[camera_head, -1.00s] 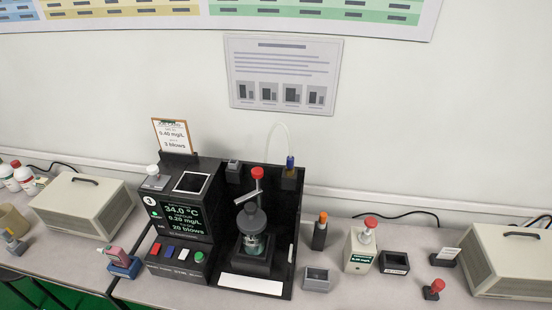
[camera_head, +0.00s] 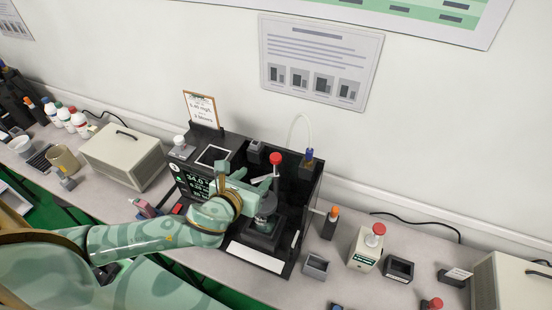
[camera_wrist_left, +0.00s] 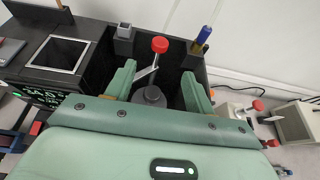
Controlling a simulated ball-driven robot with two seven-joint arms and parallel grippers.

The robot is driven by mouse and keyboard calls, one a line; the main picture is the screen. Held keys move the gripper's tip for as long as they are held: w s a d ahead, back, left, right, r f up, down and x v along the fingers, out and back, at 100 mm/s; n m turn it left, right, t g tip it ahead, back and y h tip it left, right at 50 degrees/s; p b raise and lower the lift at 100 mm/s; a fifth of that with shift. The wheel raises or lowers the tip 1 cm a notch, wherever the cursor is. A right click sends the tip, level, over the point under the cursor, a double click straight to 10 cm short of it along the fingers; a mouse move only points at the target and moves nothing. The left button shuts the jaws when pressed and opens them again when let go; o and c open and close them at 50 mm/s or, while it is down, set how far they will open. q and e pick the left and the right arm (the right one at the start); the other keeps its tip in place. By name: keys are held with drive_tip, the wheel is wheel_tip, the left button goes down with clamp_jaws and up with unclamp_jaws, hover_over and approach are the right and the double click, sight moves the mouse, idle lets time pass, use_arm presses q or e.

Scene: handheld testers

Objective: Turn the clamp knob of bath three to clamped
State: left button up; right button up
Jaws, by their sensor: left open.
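Bath three is a black station (camera_head: 302,222) with a lit display (camera_head: 196,180) and a dark recess. In the recess stands a red ball-topped part (camera_head: 275,158) with a pale lever below it; the red top also shows in the left wrist view (camera_wrist_left: 160,46). A dark round knob (camera_wrist_left: 152,93) shows below it; I cannot tell which part is the clamp knob. My left gripper (camera_head: 250,178) reaches into the recess and hides part of it and of the display. In the wrist view its open fingers (camera_wrist_left: 158,88) stand either side of the dark knob, apparently not touching it.
A tube (camera_head: 301,122) arches above the station, beside a blue-topped part (camera_head: 309,154). The white strip (camera_head: 257,257) lies along the station front. An orange-capped bottle (camera_head: 331,222), grey box (camera_head: 316,265) and red-topped tester (camera_head: 366,247) stand to the right. A beige case (camera_head: 122,155) stands left.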

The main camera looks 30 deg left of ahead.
sight(274, 159)
use_arm(q)
drive_tip(key=b+x, duration=0.1)
drive_tip(key=x, duration=1.2)
drive_tip(key=shift+f+b, duration=0.15)
drive_tip(key=shift+b, duration=0.15)
use_arm(e)
drive_tip(key=shift+w+d+f, duration=0.25)
drive_tip(key=shift+d+f, duration=0.35)
drive_tip(key=shift+f, duration=0.25)
use_arm(q)
clamp_jaws()
